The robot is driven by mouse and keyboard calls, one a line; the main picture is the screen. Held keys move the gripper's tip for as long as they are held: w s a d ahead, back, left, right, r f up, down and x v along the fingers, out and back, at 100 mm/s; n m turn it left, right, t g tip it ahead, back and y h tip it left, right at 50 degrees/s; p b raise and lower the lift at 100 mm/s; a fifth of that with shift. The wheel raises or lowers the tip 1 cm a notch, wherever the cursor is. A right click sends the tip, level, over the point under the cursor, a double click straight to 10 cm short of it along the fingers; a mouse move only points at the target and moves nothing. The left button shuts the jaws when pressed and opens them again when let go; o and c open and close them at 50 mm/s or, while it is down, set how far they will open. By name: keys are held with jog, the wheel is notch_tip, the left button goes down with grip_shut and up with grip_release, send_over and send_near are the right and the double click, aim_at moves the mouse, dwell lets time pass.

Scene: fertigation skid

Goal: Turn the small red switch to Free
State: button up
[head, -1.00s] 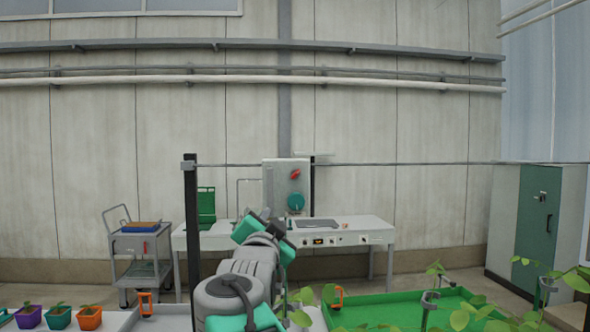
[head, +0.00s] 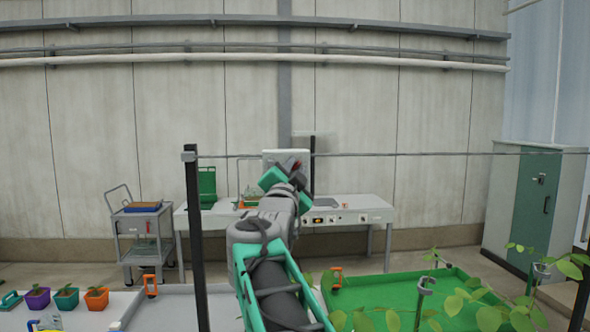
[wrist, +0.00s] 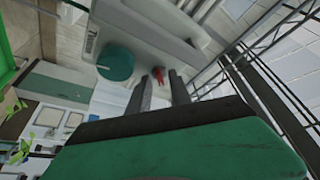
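The small red switch (wrist: 158,75) shows in the wrist view on the face of a pale box (wrist: 165,52). It appears just beyond my fingertips, in line with the gap between them; I cannot tell whether they touch it. A larger round teal knob (wrist: 115,65) is on the same face, to the left in this view. My gripper (wrist: 160,80) is open, with its two dark fingers apart and nothing held. In the head view my gripper (head: 291,170) covers most of the box (head: 280,155) front, and only a trace of red shows. The switch's labels are not readable.
The box stands over a white workbench (head: 365,207) against the wall. A grey cart (head: 143,240) is left of the bench and a green cabinet (head: 535,195) far right. Nearer are a green tray (head: 385,300) with plants, a dark post (head: 195,240) and a thin horizontal line.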

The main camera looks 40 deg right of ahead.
grip_shut()
